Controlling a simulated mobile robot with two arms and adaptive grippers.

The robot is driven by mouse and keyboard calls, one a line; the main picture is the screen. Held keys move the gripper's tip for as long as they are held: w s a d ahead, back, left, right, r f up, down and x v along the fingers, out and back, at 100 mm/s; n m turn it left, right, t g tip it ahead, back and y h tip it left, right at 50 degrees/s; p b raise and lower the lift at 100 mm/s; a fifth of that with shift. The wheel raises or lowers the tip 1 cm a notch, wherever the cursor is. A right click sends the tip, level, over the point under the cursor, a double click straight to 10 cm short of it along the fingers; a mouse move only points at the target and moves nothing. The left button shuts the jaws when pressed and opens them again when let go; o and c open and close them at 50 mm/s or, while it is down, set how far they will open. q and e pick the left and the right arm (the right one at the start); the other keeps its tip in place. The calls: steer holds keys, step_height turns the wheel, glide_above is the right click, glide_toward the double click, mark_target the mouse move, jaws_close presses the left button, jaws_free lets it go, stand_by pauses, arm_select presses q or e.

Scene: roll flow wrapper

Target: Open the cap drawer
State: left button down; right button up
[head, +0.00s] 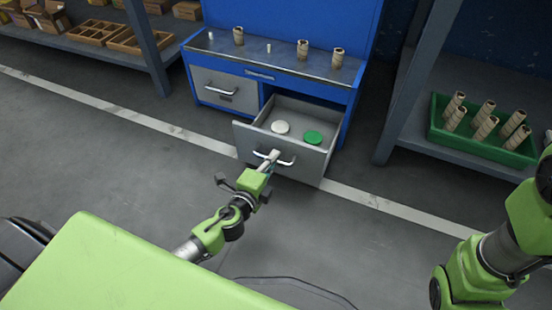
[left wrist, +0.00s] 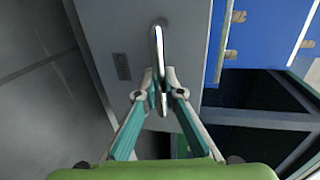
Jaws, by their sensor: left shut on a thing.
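The grey cap drawer (head: 300,154) stands pulled out of the right bay of the blue cabinet (head: 372,22). A white cap (head: 280,127) and a green cap (head: 313,137) lie inside it. My left gripper (head: 270,158) is at the drawer's front, shut on its silver handle (head: 287,162). In the left wrist view the fingers (left wrist: 160,88) close around the handle bar (left wrist: 157,45), in front of the grey drawer front (left wrist: 108,30). My right arm (head: 490,265) shows at the right edge, but its gripper is out of view.
The left drawer (head: 225,88) of the cabinet is closed. Several brown rolls and small pieces stand on the cabinet's metal top (head: 275,57). A green crate (head: 480,146) of rolls sits on the right shelf. Wooden trays (head: 97,32) lie on the left shelf. The floor in front is clear.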

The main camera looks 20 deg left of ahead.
stand_by(0.3)
arm_select(q)
steer(key=c, duration=2.2)
jaws_free()
steer(key=shift+o, duration=0.2)
steer(key=shift+s, duration=0.1)
steer(key=v, duration=0.7)
steer(key=shift+s, duration=0.2)
